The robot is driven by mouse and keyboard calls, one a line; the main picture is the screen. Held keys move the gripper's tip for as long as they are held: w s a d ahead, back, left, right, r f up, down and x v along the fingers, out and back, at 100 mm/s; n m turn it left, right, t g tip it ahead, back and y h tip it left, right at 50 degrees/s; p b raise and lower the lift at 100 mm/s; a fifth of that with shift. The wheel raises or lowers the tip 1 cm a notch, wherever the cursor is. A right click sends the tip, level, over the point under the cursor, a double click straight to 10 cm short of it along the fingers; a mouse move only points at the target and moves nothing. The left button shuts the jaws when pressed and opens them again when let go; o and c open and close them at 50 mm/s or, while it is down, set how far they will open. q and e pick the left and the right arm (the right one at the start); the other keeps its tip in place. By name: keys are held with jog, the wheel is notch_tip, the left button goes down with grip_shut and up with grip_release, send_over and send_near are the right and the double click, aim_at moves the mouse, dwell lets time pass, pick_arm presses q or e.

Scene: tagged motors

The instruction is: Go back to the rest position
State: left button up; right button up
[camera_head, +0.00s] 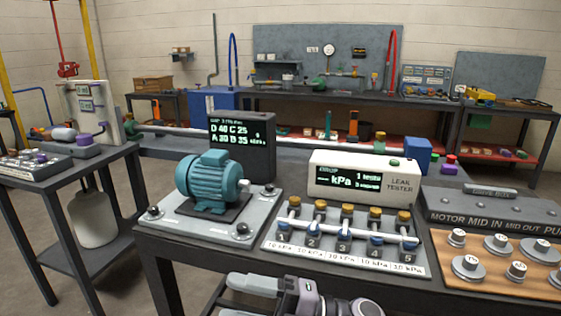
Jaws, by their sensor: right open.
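My right gripper (236,297) shows at the bottom edge, in front of the near table. Its fingers point left, are apart and hold nothing that I can see. The rest of that arm is cut off by the frame. My left gripper is not in view. A teal motor (208,181) sits on a grey plate (163,226) on the table, behind and to the left of my right gripper. A white leak tester (364,178) stands behind a numbered row of brass-topped valves (347,212).
A dark display box (242,146) stands behind the motor. At right are a drive box (487,208) and a wooden board (500,272) with metal weights. A side table (110,168) stands at left. Floor shows between the tables.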

jog(key=w+d+f+m+t+h+p, duration=0.1)
jog(key=d+f+m+t+h, duration=0.55)
jog(key=m, duration=0.45)
jog(key=d+f+m+t+h+p, duration=0.1)
jog(key=d+f+m+t+h, duration=0.2)
jog(key=d+m+t+h, duration=0.5)
jog(key=s+d+f+m+g+h+p, duration=0.2)
jog(key=s+d+f+m+g+h, duration=0.2)
jog(key=s+d+f+m, duration=0.7)
jog(key=s+f+g, duration=0.1)
jog(key=s+f, duration=0.2)
jog(key=f, duration=0.1)
jog(key=shift+s+d, duration=0.25)
jog(key=shift+s, duration=0.05)
jog(key=shift+r, duration=0.1)
